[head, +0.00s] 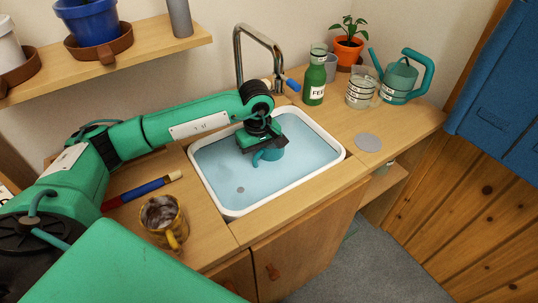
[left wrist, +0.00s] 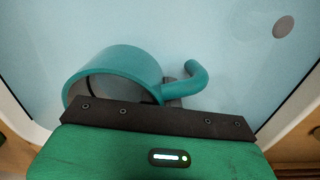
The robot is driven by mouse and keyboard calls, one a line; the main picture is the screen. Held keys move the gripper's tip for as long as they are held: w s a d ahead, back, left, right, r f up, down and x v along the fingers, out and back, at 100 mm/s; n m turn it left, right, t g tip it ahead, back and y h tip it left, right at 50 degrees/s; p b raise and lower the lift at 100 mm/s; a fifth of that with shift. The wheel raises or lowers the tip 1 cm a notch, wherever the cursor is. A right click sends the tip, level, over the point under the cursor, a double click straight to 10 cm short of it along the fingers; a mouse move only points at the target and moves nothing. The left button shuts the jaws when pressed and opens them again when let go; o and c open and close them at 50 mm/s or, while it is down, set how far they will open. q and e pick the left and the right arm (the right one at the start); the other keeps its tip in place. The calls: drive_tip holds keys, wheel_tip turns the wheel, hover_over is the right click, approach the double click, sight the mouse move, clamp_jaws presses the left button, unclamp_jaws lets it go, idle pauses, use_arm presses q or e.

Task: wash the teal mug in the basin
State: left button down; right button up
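The teal mug (head: 268,155) is in the basin (head: 211,196), at or just above the pale blue water; whether it touches the water is unclear. My left gripper (head: 262,146) reaches over the basin from the left, pointing down, with the mug directly beneath it. In the left wrist view, the mug (left wrist: 118,68) shows its round rim and its curled handle. A grey fingertip of the left gripper (left wrist: 170,92) sits between the mug's wall and handle. The gripper appears closed on the wall; the dark palm hides part of the grip. My right gripper is out of view.
A chrome faucet (head: 257,42) rises behind the basin. A green bottle (head: 314,80), a glass jar (head: 360,90), a teal watering can (head: 398,78) and a potted plant (head: 348,45) stand at the back right. A yellow mug (head: 164,218) stands left of the basin.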

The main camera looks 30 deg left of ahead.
use_arm(q)
drive_tip(key=shift+r+p, duration=2.3)
drive_tip(key=shift+r, duration=2.7)
